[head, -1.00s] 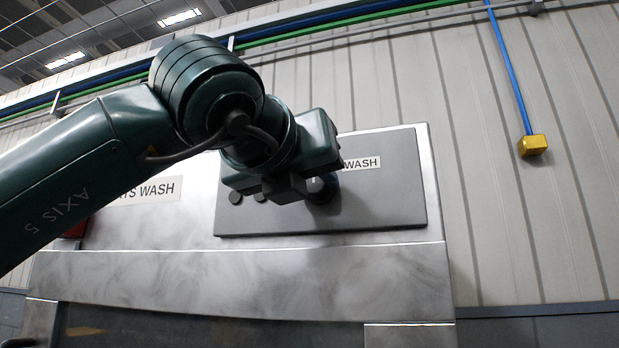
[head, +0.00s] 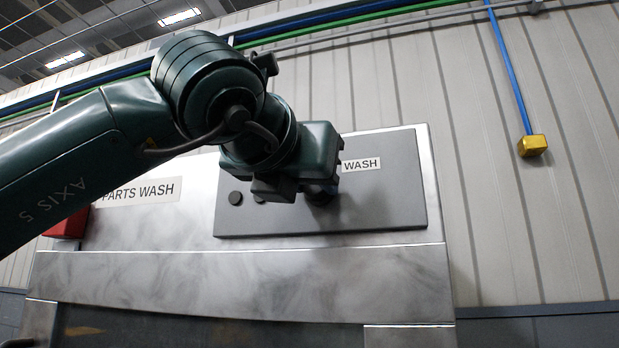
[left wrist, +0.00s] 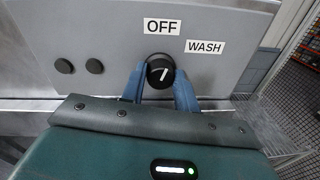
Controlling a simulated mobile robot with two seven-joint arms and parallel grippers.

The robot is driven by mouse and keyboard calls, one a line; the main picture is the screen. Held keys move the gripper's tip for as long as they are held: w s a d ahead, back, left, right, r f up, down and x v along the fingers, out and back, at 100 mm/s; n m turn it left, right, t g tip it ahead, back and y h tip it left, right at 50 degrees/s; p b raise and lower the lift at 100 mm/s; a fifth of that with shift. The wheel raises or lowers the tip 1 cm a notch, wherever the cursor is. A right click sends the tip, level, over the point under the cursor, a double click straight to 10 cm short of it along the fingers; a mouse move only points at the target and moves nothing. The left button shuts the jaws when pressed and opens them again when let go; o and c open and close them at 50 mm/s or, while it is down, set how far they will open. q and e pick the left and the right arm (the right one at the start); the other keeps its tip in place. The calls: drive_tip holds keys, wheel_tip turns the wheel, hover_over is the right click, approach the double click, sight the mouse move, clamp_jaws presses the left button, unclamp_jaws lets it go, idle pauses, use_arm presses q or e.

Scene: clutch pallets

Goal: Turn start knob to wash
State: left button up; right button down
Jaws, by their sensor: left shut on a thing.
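The start knob (left wrist: 160,72) is a round black dial with a white pointer line. In the left wrist view its line tilts to the upper right, between the OFF label (left wrist: 163,26) and the WASH label (left wrist: 205,47). My left gripper (left wrist: 160,84) is shut on the knob, with a blue finger on each side of it. In the head view my left gripper (head: 318,192) is against the grey control panel (head: 395,205) and mostly covers the knob. The WASH label (head: 361,164) shows just right of the gripper. My right gripper is not in view.
Two dark buttons (left wrist: 64,66) (left wrist: 95,66) sit left of the knob on the panel. A PARTS WASH sign (head: 145,191) and a red box (head: 68,224) are at the left of the washer. A blue pipe with a yellow end (head: 532,146) hangs on the wall at right.

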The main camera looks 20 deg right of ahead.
use_arm(q)
drive_tip(key=m+p, duration=0.1)
drive_tip(key=m, duration=0.7)
drive_tip(key=shift+s+y, duration=0.1)
drive_tip(key=shift+y, duration=0.3)
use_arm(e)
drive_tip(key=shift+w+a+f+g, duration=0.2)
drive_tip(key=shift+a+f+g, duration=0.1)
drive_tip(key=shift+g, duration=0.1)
use_arm(q)
drive_tip(key=o, duration=1)
drive_tip(key=shift+c, duration=0.2)
